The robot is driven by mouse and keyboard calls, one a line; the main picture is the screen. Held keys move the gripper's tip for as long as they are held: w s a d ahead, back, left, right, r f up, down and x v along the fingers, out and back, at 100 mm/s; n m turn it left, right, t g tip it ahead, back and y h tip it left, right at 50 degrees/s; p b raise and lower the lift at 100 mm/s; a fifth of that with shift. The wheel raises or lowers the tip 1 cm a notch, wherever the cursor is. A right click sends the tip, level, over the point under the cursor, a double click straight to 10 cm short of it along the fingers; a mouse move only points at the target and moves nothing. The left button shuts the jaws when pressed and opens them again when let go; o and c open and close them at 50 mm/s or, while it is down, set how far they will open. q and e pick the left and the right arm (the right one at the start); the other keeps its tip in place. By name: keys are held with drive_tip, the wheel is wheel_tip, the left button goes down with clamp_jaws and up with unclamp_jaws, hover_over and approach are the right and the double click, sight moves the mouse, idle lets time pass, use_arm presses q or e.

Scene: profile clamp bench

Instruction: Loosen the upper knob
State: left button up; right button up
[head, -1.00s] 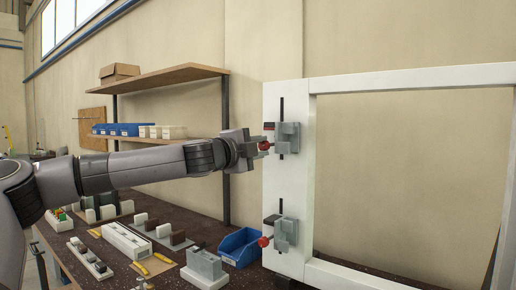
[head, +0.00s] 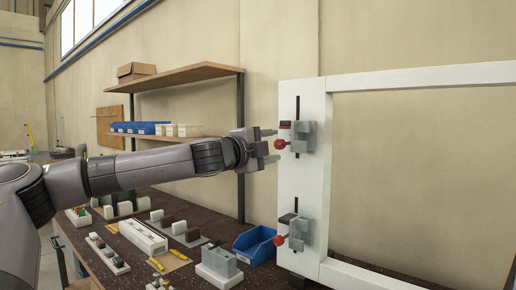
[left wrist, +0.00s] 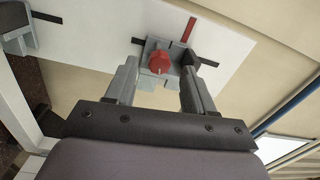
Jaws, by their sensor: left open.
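The upper knob (head: 280,145) is red and sits on the left side of the grey upper clamp (head: 301,137), on the white upright. In the left wrist view the upper knob (left wrist: 160,62) shows as a red faceted knob between the finger lines, ahead of the tips. My left gripper (head: 269,146) is open and empty, just left of the knob with a small gap to it. In the left wrist view its two fingers (left wrist: 157,80) stand apart on either side of the knob. My right gripper is in no view.
The lower clamp (head: 300,232) with its red lower knob (head: 279,240) is below on the same white frame (head: 316,180). A blue bin (head: 255,246) and several parts stand on the dark bench. Shelves (head: 175,77) are behind my left arm.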

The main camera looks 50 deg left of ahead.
use_arm(q)
drive_tip(key=shift+s+d, duration=0.2)
drive_tip(key=shift+s, duration=1.1)
drive_tip(key=shift+s+d, duration=0.15)
drive_tip(key=shift+s, duration=1.15)
drive_tip(key=shift+f, duration=0.1)
